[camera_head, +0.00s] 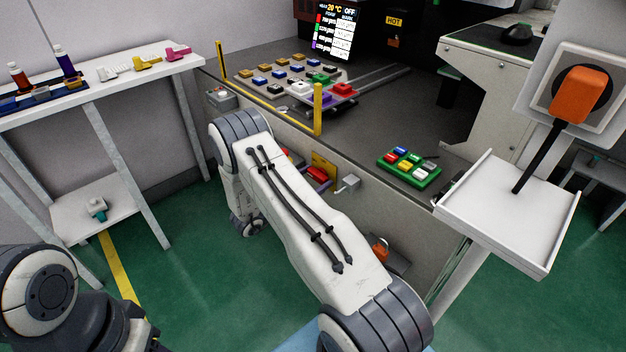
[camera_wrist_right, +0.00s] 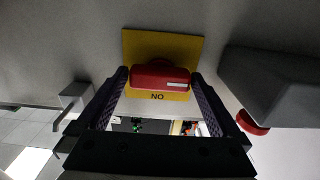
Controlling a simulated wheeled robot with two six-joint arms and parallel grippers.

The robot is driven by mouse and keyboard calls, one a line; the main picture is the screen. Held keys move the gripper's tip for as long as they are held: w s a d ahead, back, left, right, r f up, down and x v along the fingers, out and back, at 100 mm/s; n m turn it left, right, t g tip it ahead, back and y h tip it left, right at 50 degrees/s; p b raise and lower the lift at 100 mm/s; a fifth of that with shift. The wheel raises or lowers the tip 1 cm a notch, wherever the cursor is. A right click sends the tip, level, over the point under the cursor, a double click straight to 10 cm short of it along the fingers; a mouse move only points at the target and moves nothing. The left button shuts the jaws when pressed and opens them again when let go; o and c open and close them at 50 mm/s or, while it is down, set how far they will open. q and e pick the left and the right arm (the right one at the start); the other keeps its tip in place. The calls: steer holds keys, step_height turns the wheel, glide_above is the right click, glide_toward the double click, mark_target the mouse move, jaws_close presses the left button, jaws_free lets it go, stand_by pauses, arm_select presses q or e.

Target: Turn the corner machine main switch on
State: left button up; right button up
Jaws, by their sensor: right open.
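The main switch is a red knob (camera_wrist_right: 160,77) on a yellow plate (camera_wrist_right: 187,46); in this view the letters below it read "NO". It also shows small in the head view as a red knob (camera_head: 318,173) on the machine's front side. My right gripper (camera_wrist_right: 160,80) is open, with its dark purple fingers on the left and right of the knob. Whether the fingers touch it I cannot tell. In the head view my right arm partly hides the area around the switch. My left arm shows at the lower left, but its gripper is out of frame.
A grey box (camera_wrist_right: 275,85) with a red button is close on the right in the wrist view; a grey bracket (camera_wrist_right: 73,95) is on the left. The machine top holds several coloured buttons. A white shelf table (camera_head: 140,66) stands left, a white tray (camera_head: 510,215) right.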

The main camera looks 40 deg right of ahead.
steer(key=c, duration=1.1)
steer(key=shift+o, duration=0.2)
steer(key=shift+m, duration=0.3)
steer(key=m, duration=0.3)
steer(key=shift+f+m+b, duration=0.1)
steer(key=shift+m+b, duration=0.2)
steer(key=shift+b, duration=0.05)
steer(key=m+b, duration=0.1)
steer(key=m, duration=0.3)
steer(key=shift+m, duration=0.3)
steer(key=m+b, duration=0.2)
steer(key=m, duration=0.2)
steer(key=shift+m+b, duration=1.3)
steer(key=shift+m, duration=1.2)
